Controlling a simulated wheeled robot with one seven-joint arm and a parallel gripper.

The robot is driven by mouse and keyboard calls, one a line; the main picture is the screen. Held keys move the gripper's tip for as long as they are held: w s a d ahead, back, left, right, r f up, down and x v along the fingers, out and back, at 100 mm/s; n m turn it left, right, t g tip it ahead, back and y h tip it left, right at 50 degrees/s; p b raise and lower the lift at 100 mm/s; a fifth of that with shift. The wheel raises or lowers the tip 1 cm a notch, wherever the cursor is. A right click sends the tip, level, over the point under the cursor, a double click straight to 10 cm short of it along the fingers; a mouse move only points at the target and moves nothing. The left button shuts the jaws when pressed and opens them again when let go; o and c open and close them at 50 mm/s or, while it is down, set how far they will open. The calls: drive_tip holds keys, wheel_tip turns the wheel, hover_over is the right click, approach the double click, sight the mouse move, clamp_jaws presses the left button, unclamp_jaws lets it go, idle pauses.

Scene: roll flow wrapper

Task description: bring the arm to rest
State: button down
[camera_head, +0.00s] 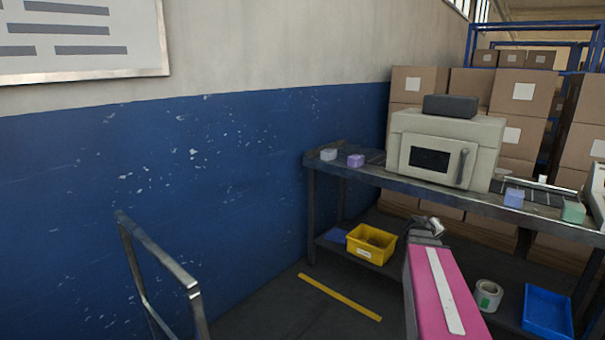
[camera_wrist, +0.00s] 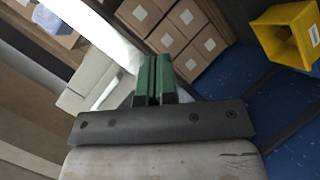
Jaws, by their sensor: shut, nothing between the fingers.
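My gripper (camera_wrist: 154,80) shows in the wrist view with its two green fingers together and nothing between them. It points past the edge of a pale surface toward stacked cardboard boxes (camera_wrist: 185,32). No object touches the fingertips in that view. In the head view I cannot make out the fingers.
A workbench (camera_head: 473,205) carries a beige machine (camera_head: 450,150) and several small coloured blocks, including a purple one (camera_head: 356,160). A yellow bin (camera_head: 371,244), a tape roll (camera_head: 488,295) and a blue tray (camera_head: 546,312) sit below. A metal rail (camera_head: 152,252) stands at left.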

drive_tip(key=s+a+f+g+y, duration=0.2)
drive_tip(key=s+a+f, duration=0.3)
drive_tip(key=a, duration=0.5)
drive_tip(key=s+a+f+g+y, duration=0.2)
drive_tip(key=s+a+f+y, duration=0.3)
drive_tip(key=a, duration=0.6)
drive_tip(key=s+a+f+g+y, duration=0.3)
drive_tip(key=s+a+f, duration=0.2)
drive_tip(key=a, duration=0.6)
drive_tip(key=shift+s+m+y, duration=0.4)
drive_tip(key=shift+s, duration=0.05)
